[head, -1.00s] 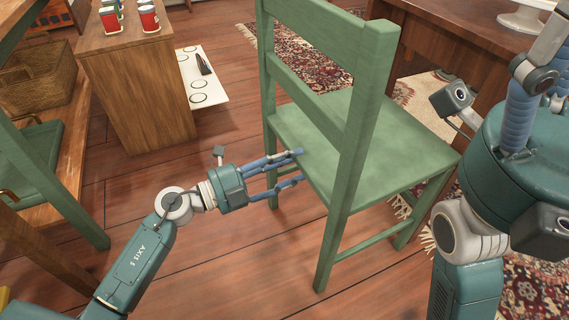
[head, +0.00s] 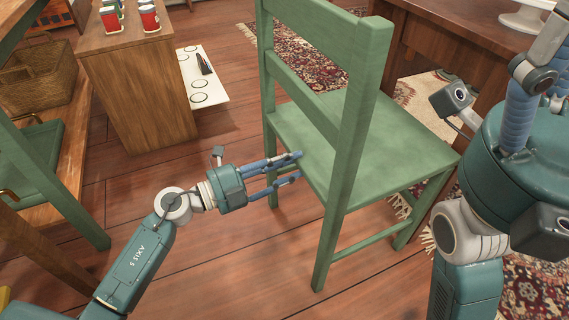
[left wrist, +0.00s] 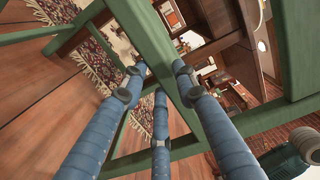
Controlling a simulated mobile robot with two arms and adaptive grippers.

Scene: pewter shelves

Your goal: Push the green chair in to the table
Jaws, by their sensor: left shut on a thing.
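The green chair (head: 395,140) stands upright on the wooden floor, its back towards me and its seat towards the brown wooden table (head: 450,35) at the upper right. The seat's far right corner is close to the table's side; the exact gap is hidden. My left gripper (head: 295,165) is at the chair's near left, at about seat height. In the left wrist view its blue fingers (left wrist: 160,85) lie on both sides of a green chair post (left wrist: 150,45), shut on it. My right gripper (head: 540,70) is raised close to the head camera at the right; its finger opening is unclear.
A patterned rug (head: 290,55) lies beyond the chair. A wooden cabinet (head: 150,100) with several cans stands at the back left, beside a white board (head: 205,75) with circles. A shelf with a wicker basket (head: 38,80) is at the left. Floor between is clear.

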